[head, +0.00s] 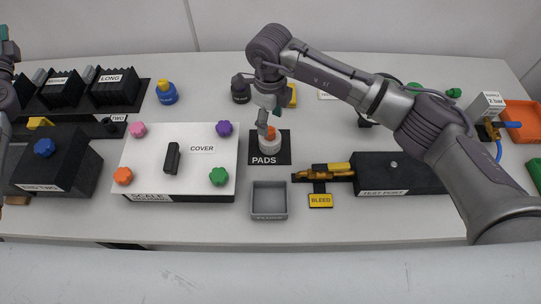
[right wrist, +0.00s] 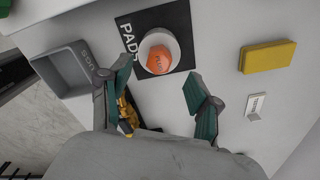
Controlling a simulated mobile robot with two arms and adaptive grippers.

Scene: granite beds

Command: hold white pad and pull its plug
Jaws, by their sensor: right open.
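The white pad (head: 270,147) is a short round cup standing upright on the black PADS mat (head: 284,157). Its orange plug (head: 271,133) sits in its top. In the right wrist view the white pad (right wrist: 146,42) shows as a ring around the orange plug (right wrist: 159,60). My right gripper (head: 263,124) is above the pad, close to the plug in the head view. In the right wrist view its two fingers (right wrist: 150,88) are spread, with nothing between them, and the plug lies beyond the tips. My left arm shows only partly at the left edge, its jaws unclear.
A grey tray (head: 269,201) stands in front of the mat. The white COVER plate (head: 200,165) with coloured knobs is to the left, and the black test port block (head: 400,178) to the right. A yellow block (right wrist: 267,56) lies beyond the mat.

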